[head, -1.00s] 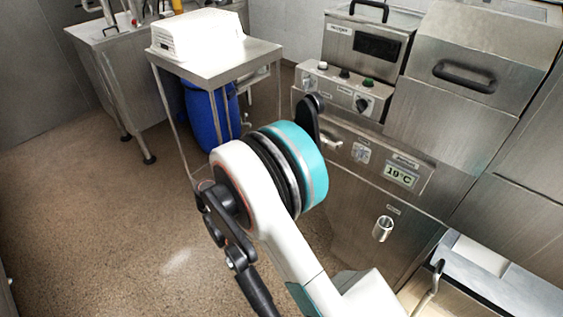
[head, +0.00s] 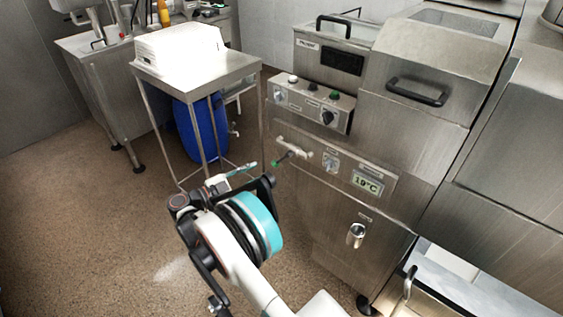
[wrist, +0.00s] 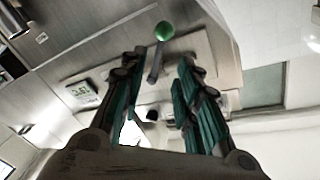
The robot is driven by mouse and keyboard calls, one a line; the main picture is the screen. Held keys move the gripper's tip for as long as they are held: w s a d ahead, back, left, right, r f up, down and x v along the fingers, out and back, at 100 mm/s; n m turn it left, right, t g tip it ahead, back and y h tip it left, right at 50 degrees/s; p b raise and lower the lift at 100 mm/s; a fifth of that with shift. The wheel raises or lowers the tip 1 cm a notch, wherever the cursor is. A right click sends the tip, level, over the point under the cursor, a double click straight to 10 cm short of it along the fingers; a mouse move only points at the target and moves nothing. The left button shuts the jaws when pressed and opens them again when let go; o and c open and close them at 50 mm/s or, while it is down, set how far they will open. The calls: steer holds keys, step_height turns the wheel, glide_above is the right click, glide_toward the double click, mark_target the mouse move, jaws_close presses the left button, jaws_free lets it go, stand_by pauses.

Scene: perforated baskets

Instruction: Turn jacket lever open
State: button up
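The jacket lever (head: 289,157) is a short bar with a green knob on the front panel of the steel machine. In the wrist view the lever (wrist: 154,66) has its green knob at the top, seen between and beyond the fingers. My gripper (wrist: 156,64) is open and empty, with teal-lined fingers to either side of the lever in that view; no contact shows. In the head view my gripper (head: 243,171) is just left of the green knob, partly hidden by my own wrist.
The steel machine (head: 335,200) has a 19°C display (head: 367,184), a control box with knobs (head: 312,103) and a drain spout (head: 356,235). A steel table (head: 200,80) carries white perforated baskets (head: 180,48); a blue drum (head: 200,130) stands beneath. Floor at left is clear.

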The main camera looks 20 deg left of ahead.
mark_target(278, 161)
steer(key=b+x, duration=0.3)
steer(key=x, duration=0.8)
steer(key=shift+w+d, duration=0.15)
steer(key=shift+w, duration=0.1)
jaws_close()
